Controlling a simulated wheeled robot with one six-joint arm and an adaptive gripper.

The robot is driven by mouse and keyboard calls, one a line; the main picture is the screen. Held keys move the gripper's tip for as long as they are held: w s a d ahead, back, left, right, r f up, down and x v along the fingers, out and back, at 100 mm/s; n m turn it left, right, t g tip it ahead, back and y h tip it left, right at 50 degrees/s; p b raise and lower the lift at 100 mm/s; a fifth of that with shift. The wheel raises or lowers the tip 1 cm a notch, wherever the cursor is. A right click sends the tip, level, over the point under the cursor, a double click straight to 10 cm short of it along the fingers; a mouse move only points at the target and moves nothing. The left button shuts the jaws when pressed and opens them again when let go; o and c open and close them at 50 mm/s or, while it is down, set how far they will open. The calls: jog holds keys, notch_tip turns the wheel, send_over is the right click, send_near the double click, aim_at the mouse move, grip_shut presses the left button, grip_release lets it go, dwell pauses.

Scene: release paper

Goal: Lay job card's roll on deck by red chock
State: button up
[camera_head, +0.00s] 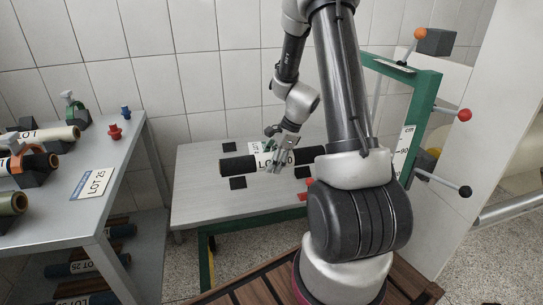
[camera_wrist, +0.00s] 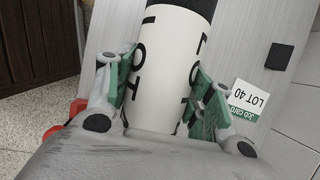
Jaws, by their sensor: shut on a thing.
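The roll, black with a white label band, lies level across the deck (camera_head: 200,205) in the head view (camera_head: 238,166); its printed lot number is partly hidden. My gripper (camera_head: 273,166) is shut on it at the label band. In the wrist view the fingers (camera_wrist: 163,88) press both sides of the white band (camera_wrist: 172,45), which reads LOT. I cannot tell whether the roll touches the deck. The job card (camera_wrist: 250,102), reading LOT 40, lies beside the roll. A red chock (camera_head: 304,193) sits near the roll's right end, partly hidden by my arm.
Black chocks (camera_head: 237,183) stand on the deck around the roll. A green frame (camera_head: 425,110) with knobbed handles stands at right. The deck's front left is clear.

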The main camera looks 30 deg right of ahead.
aim_at(269, 186)
jog(key=shift+f, duration=3.8)
jog(key=shift+s+f, duration=0.15)
jog(key=shift+f, duration=0.15)
jog(key=shift+f, duration=0.25)
grip_shut()
jog(key=o, duration=1.6)
grip_release()
jog(key=shift+w+d+f, duration=0.1)
jog(key=shift+w+f, duration=0.05)
jog(key=shift+w, duration=0.1)
jog(key=shift+c, duration=0.2)
jog(key=shift+s, duration=0.1)
jog(key=v, duration=1.2)
